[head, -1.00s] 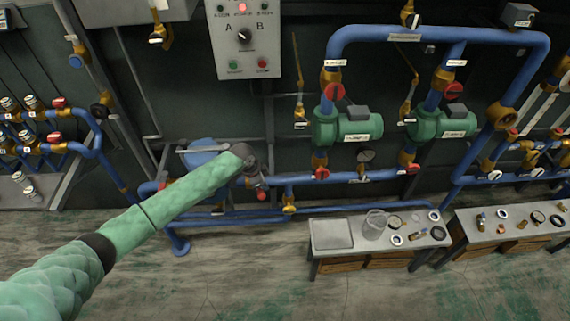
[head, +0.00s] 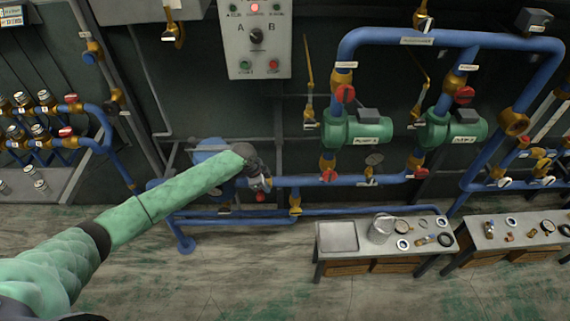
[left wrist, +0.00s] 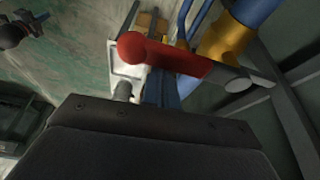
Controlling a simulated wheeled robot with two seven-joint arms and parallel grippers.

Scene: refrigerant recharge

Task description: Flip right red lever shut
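A red lever (left wrist: 172,60) with a round ball end shows large in the left wrist view, just beyond the dark gripper body. A brass fitting (left wrist: 224,40) on a blue pipe is beside it. In the head view, my left gripper (head: 260,180) is at the blue pipe, left of the pumps, with a small red lever end (head: 262,196) just below it. The gripper hides most of that valve. My left fingers are not clear in either view, so I cannot tell whether they are open or touch the lever. My right gripper is not in view.
Other red handles sit on the green pump lines (head: 345,94), to the right. A control panel (head: 256,62) hangs above. A low bench (head: 338,237) with loose parts stands at the lower right. The floor in front of the pipes is clear.

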